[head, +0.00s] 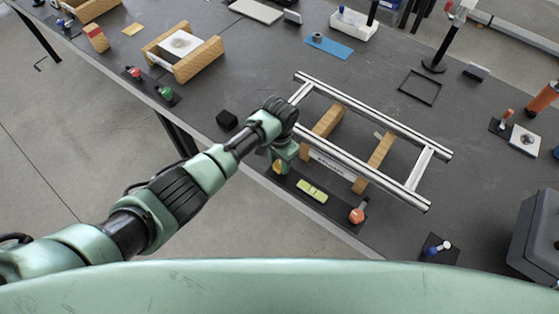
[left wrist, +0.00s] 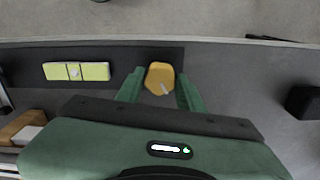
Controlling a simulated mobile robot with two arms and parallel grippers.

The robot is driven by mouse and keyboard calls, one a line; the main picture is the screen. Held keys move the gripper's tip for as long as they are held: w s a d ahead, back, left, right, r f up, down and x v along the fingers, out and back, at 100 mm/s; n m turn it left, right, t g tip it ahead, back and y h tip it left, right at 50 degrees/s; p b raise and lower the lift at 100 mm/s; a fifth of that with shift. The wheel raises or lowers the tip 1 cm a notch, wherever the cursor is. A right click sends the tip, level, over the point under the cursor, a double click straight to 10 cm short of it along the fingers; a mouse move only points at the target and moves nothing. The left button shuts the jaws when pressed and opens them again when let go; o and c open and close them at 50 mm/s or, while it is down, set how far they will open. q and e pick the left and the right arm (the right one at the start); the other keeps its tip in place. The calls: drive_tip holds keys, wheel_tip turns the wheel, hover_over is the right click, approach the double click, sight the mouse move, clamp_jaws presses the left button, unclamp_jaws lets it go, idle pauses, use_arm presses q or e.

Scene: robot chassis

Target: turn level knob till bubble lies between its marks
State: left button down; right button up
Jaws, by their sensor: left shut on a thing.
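The yellow-orange level knob (left wrist: 160,78) sits on a dark base plate, with a pale pointer line on its top. My left gripper (left wrist: 160,88) has its two green fingers on either side of the knob and is shut on it. In the head view the knob (head: 279,167) is partly hidden by the gripper. The yellow-green level vial (head: 312,191) lies on the same plate, right of the knob; the left wrist view shows it too (left wrist: 90,71). A pale bubble shows near its middle, close to the marks; its exact position is too small to tell. My right gripper is out of view.
A red-orange knob (head: 357,214) stands at the plate's right end. A silver rail frame (head: 360,147) on wooden blocks lies just behind. A black cube (head: 227,120) stands left of my gripper. The table edge runs close in front of the plate.

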sight(280, 164)
use_arm(q)
drive_tip(key=shift+w+r, duration=0.1)
drive_tip(key=shift+r, duration=0.05)
drive_tip(key=c, duration=0.9)
unclamp_jaws()
wheel_tip(280, 164, up, 8)
drive_tip(key=shift+f+b, duration=0.15)
drive_tip(key=shift+b, duration=0.2)
